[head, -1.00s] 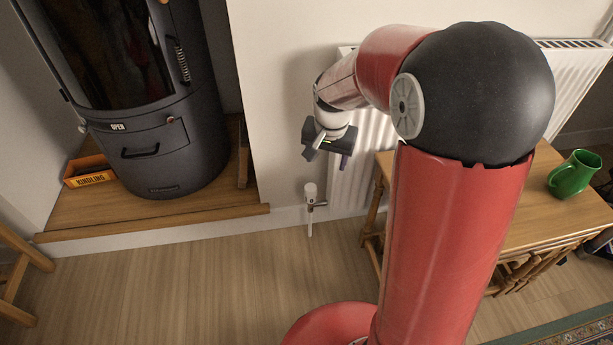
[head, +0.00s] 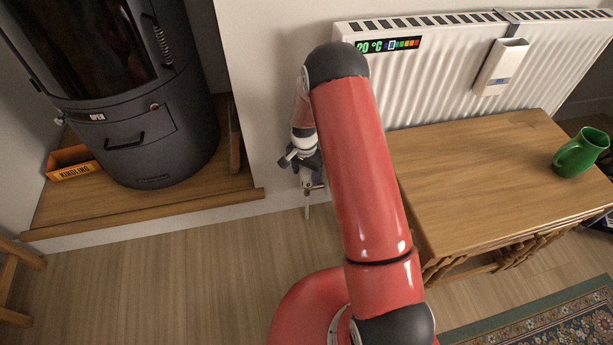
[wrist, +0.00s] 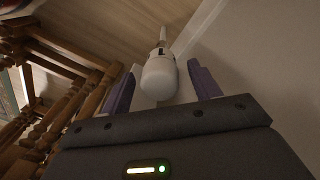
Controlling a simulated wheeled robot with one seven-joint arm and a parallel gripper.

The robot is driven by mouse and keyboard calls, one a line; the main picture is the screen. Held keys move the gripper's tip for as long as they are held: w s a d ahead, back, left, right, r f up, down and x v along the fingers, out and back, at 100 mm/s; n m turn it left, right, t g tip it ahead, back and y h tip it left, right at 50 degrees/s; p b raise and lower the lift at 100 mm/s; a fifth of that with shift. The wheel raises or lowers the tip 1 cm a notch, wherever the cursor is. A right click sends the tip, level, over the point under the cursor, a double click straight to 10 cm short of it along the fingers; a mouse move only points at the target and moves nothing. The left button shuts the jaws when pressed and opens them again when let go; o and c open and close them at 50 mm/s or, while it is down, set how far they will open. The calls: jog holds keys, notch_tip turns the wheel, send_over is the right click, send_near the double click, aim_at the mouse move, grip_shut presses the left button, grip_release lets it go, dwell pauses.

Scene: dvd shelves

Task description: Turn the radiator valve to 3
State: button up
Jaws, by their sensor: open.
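The radiator valve has a white rounded head (wrist: 160,78) on a metal fitting with a pipe. In the wrist view it lies between the two purple fingers of my gripper (wrist: 163,66), with gaps at both sides, so the gripper is open and not clamped on it. In the head view my gripper (head: 304,163) is over the valve, low by the wall, and hides its head; the fitting and pipe (head: 308,200) show below. No number on the valve can be read. The white radiator (head: 440,75) is on the wall to the right, partly behind my arm.
A black stove (head: 150,130) and kindling box (head: 72,165) are at left. The floor (head: 170,275) in front is clear.

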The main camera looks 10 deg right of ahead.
jog(key=shift+f, duration=1.35)
jog(key=c, duration=1)
